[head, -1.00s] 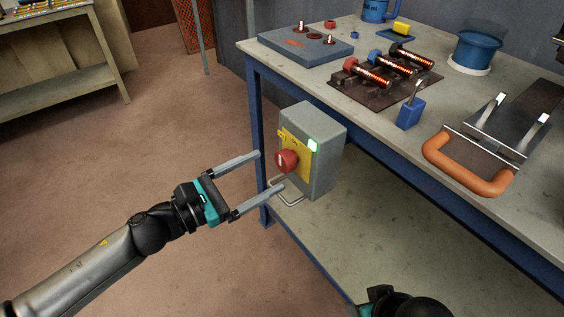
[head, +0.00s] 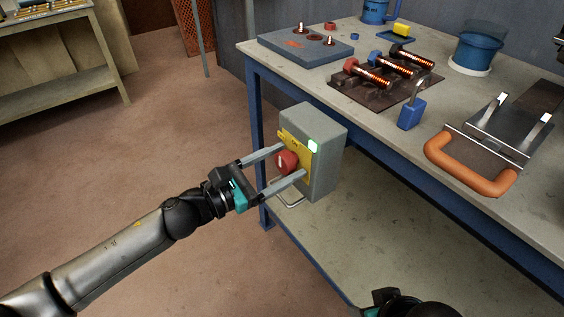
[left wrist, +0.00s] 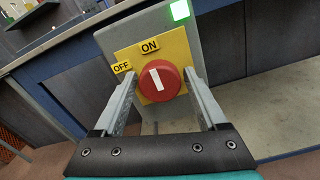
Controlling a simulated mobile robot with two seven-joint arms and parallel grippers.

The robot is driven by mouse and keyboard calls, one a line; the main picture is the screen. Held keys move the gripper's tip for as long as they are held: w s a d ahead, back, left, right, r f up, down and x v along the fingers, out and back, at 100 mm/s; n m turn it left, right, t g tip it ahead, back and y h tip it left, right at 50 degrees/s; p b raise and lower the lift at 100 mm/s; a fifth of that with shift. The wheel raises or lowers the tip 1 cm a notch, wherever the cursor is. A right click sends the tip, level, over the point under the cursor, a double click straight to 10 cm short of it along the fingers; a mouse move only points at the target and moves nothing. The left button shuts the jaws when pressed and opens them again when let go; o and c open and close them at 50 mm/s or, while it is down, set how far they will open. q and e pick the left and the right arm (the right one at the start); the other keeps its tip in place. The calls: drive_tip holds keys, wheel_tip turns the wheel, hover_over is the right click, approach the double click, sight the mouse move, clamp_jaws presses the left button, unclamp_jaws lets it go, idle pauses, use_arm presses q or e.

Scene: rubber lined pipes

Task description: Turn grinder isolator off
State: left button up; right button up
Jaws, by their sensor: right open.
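The grinder isolator is a grey box (head: 328,160) on the near left side of the bench, with a yellow plate (left wrist: 179,44) and a round red knob (left wrist: 166,84). The knob's white mark points up towards the ON label (left wrist: 150,46); the OFF label (left wrist: 121,67) is to its left. A green light (left wrist: 180,10) is lit above. My left gripper (head: 293,160) is open, its fingers on either side of the red knob; whether they touch it I cannot tell. Only part of my right gripper (head: 384,299) shows at the bottom edge, its fingertips hidden.
A metal loop (head: 290,203) sticks out below the box. The blue-framed bench (head: 400,155) carries bolts on a dark plate (head: 350,93), a blue padlock (head: 410,114) and a tool with an orange handle (head: 470,180).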

use_arm(q)
drive_tip(key=c, duration=1.1)
use_arm(e)
drive_tip(key=shift+w, duration=0.1)
use_arm(q)
drive_tip(key=shift+n, duration=0.4)
drive_tip(key=shift+n+p, duration=0.6)
drive_tip(key=n+p, duration=0.3)
drive_tip(key=n, duration=0.3)
drive_tip(key=shift+r, duration=0.1)
drive_tip(key=n+p, duration=0.4)
drive_tip(key=n, duration=0.4)
drive_tip(key=shift+n+p, duration=0.5)
drive_tip(key=shift+n, duration=0.5)
use_arm(e)
drive_tip(key=s+d+f+g, duration=0.1)
drive_tip(key=s+f, duration=0.2)
drive_tip(key=f, duration=0.6)
drive_tip(key=s+d+f+g, duration=0.1)
drive_tip(key=s+f, duration=0.1)
drive_tip(key=f, duration=0.7)
drive_tip(key=shift+s+d+h, duration=0.25)
drive_tip(key=shift+s+h, duration=0.05)
drive_tip(key=shift+s, duration=0.1)
